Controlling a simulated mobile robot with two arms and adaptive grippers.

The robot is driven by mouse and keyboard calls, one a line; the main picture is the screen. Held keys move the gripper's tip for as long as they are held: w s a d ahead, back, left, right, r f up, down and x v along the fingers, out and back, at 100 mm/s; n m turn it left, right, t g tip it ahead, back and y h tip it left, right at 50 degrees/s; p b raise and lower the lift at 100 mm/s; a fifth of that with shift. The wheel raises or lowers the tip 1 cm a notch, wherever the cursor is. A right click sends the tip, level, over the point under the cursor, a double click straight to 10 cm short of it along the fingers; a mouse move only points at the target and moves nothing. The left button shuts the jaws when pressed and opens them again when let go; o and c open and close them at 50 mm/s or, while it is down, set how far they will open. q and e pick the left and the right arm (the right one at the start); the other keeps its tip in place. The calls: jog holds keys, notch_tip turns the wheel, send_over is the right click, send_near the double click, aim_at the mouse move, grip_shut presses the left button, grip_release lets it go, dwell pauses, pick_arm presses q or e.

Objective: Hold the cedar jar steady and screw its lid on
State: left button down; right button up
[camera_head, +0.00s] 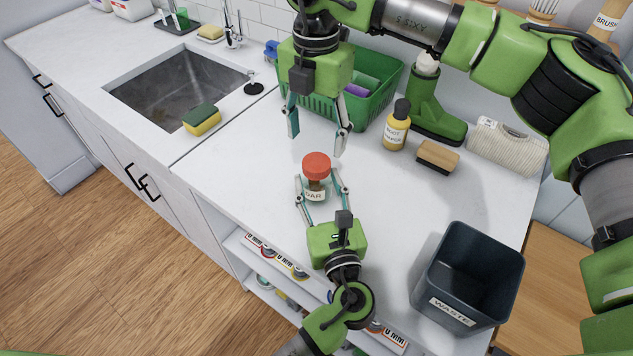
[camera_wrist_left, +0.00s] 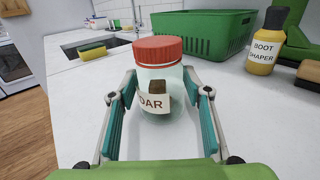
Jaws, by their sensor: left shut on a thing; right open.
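The cedar jar (camera_head: 313,190) stands upright on the white counter, a clear jar with a label and a brown block inside. Its red lid (camera_head: 316,163) sits on top of it. The jar (camera_wrist_left: 158,88) and the red lid (camera_wrist_left: 158,49) also show in the left wrist view, where the lid looks level; I cannot tell how tightly it is on. My left gripper (camera_head: 321,182) is shut on the jar, one finger on each side. My right gripper (camera_head: 317,143) is open and empty, pointing down above and behind the jar, apart from the lid.
A green basket (camera_head: 372,110) stands behind my right gripper. A yellow boot shaper bottle (camera_head: 396,130), a brush (camera_head: 437,157) and a green boot (camera_head: 433,108) are to the right. A waste bin (camera_head: 452,302) is at front right. A sponge (camera_head: 201,121) lies by the sink (camera_head: 180,88).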

notch_tip(320, 180, up, 6)
jog(key=shift+f, duration=0.2)
pick_arm(q)
jog(key=c, duration=1)
grip_release()
jog(key=shift+c, duration=0.2)
jog(key=v, duration=1.2)
